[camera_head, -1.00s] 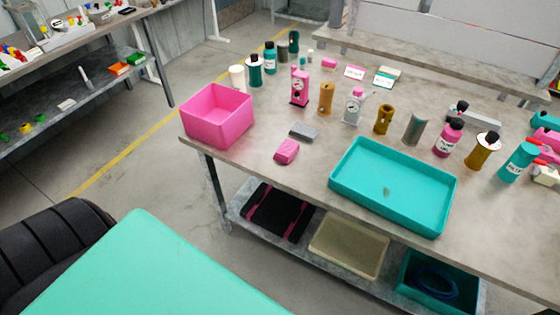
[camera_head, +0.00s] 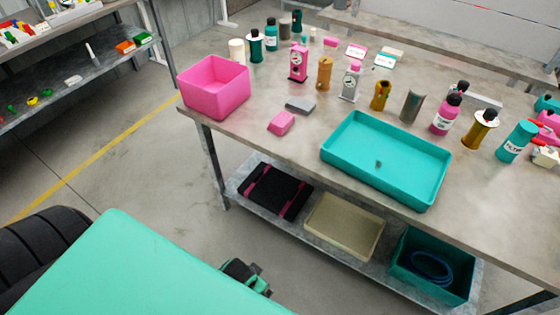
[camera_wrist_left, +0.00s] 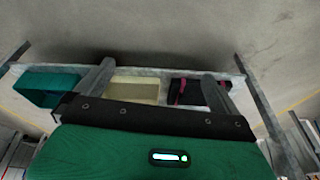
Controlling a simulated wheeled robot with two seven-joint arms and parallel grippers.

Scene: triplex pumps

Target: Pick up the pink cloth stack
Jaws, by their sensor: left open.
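The pink cloth stack (camera_head: 281,122) is a small folded block lying on the workbench near its front edge, between the pink bin and the teal tray. A similar grey stack (camera_head: 300,105) lies just behind it. My left gripper (camera_wrist_left: 157,70) is open and empty in the left wrist view, its two fingers apart in front of the bench's lower shelf. The pink cloth stack cannot be made out in that view. In the head view a green and black part of my arm shows low in front of the bench. My right gripper is not in view.
On the workbench (camera_head: 480,185), the pink bin (camera_head: 215,92) stands left and the teal tray (camera_head: 385,165) right of the stack. Bottles and pump parts stand behind. The lower shelf holds a black folded item (camera_head: 275,190), a cream tray (camera_head: 345,228) and a teal bin (camera_head: 435,268).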

